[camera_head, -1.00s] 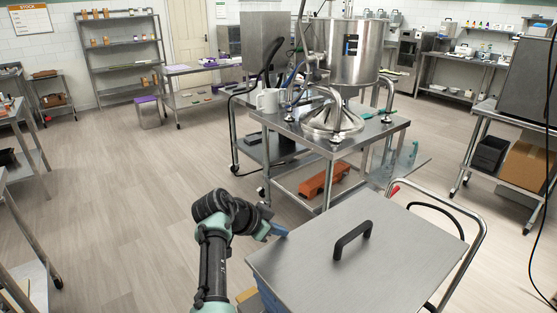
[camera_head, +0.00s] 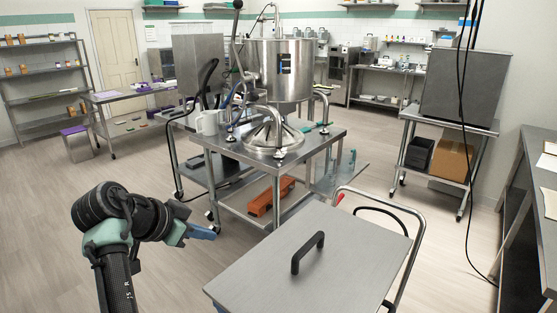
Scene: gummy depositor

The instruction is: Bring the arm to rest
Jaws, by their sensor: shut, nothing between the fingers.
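My arm rises from the bottom left of the head view and bends to the right at its dark upper joints. My gripper (camera_head: 203,232) is at its end, with blue fingers pointing right. It is shut and empty, in the air. It is left of the steel cart lid (camera_head: 330,255) with a black handle, and apart from it in the picture. How high it is above the floor I cannot tell.
A steel table (camera_head: 310,150) holds the depositor's steel hopper (camera_head: 280,75), with white jugs (camera_head: 208,122) beside it. An orange-brown object (camera_head: 270,197) lies on its lower shelf. Open floor (camera_head: 45,220) lies to the left. Black cables hang at the right.

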